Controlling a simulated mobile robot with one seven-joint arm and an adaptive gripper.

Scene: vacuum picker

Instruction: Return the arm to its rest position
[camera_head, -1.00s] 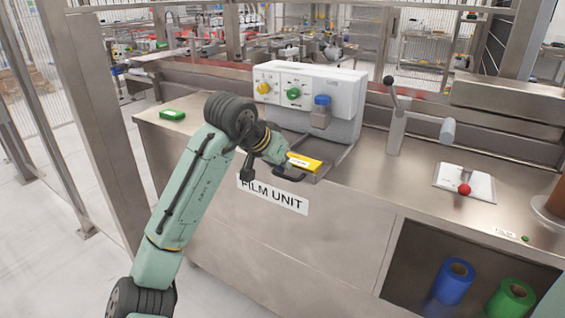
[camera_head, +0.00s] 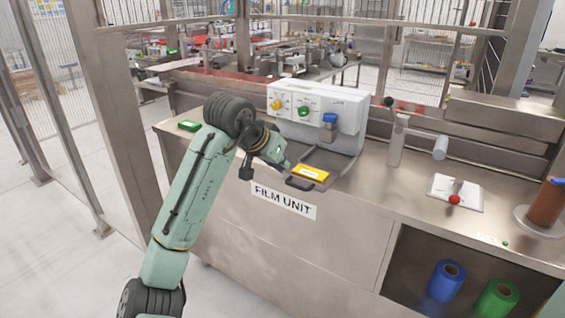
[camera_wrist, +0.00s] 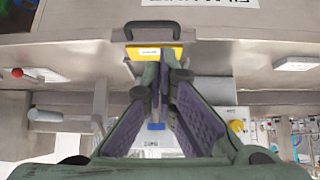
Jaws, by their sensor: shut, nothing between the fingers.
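My arm reaches up from the bottom of the head view, bent at the elbow. My gripper (camera_head: 285,164) is at its end, just left of the yellow block (camera_head: 311,173) on the film unit's front tray. In the wrist view my gripper (camera_wrist: 160,68) has its fingers together with nothing held. The yellow block (camera_wrist: 165,52) shows beyond the fingertips, partly hidden by them. The black handle (camera_wrist: 152,27) lies past it. I cannot tell the exact gap between the fingertips and the block.
The white control box (camera_head: 345,128) with coloured knobs stands behind the tray. A lever post (camera_head: 397,145), a white plate with a red ball knob (camera_head: 454,199) and a brown roll (camera_head: 546,203) stand to the right. A green item (camera_head: 189,125) lies at the counter's left end. A steel post (camera_head: 133,120) rises left of my arm.

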